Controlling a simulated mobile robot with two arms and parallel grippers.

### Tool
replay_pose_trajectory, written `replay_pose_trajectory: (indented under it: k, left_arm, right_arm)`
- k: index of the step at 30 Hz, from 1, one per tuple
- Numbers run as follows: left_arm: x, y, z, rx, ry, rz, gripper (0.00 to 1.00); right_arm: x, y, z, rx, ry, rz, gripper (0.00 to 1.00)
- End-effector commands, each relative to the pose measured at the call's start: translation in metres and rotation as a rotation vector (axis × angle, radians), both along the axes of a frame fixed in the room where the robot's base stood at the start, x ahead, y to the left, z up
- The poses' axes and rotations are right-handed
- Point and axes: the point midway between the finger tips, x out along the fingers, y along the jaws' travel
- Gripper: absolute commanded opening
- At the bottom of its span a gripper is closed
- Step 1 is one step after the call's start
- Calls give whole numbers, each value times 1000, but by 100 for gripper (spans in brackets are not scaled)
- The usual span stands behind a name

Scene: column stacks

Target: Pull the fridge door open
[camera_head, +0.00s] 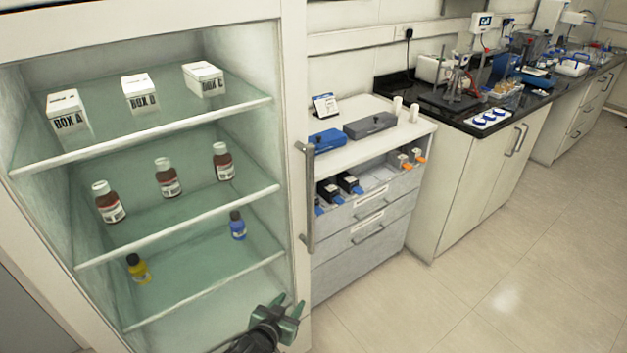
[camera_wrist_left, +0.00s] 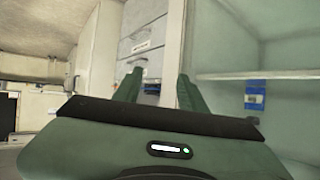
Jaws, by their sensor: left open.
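The fridge door (camera_head: 292,60) is at the left in the head view, a pale frame around clear glass. It looks closed. Its handle (camera_head: 309,200) is an upright metal bar on the right side of the frame. My left gripper (camera_head: 287,304) is open and empty, low in front of the door's lower right part. It is below and slightly left of the handle's lower end, apart from it. In the left wrist view the two green fingers (camera_wrist_left: 160,90) are spread; I cannot make out the handle there. My right gripper is not in view.
Fridge shelves hold white boxes (camera_head: 141,94), brown bottles (camera_head: 168,178), a yellow bottle (camera_head: 138,269) and a blue bottle (camera_head: 237,225). A drawer cabinet (camera_head: 365,232) stands close right of the fridge, and a black-topped bench (camera_head: 470,190) beyond. The floor (camera_head: 500,290) at right is clear.

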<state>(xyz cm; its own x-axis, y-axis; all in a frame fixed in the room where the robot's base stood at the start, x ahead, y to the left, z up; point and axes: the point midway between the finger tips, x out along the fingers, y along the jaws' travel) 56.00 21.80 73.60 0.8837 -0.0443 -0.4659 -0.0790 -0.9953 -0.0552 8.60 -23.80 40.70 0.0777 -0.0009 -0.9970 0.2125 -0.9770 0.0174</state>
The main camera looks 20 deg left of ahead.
Motion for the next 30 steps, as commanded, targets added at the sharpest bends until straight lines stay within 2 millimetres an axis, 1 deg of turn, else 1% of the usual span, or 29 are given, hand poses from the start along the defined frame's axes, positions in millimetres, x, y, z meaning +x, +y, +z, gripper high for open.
replay_pose_trajectory:
  k: [1,2,3,5,6,9,10,12,15,17,24,27,30]
  left_arm:
    - [22,-3,61,-14,-96,-1,41]
    - [32,-5,90,-24,-147,-1,41]
    - [42,-6,128,-35,-210,-1,41]
    - [51,-9,176,-51,-291,-2,41]
    - [55,-10,204,-60,-337,-3,41]
    - [59,-13,253,-78,-420,-6,41]
    - [59,-13,263,-83,-437,-7,41]
    - [61,-14,278,-89,-463,-7,41]
    - [68,-15,285,-91,-476,-8,41]
    - [77,-16,286,-91,-477,-8,41]
    - [116,-19,285,-92,-475,-8,41]
    - [127,-20,284,-92,-473,-8,41]
    - [134,-21,283,-92,-473,-9,41]
  right_arm:
    - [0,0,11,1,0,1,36]
    - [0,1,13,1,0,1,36]
    - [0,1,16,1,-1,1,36]
    - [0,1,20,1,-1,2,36]
    - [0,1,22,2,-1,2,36]
    - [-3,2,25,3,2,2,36]
    - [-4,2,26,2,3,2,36]
    - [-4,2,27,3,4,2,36]
    - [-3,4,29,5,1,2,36]
    - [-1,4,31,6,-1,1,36]
    - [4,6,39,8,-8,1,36]
    - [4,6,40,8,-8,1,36]
    - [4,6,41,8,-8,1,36]
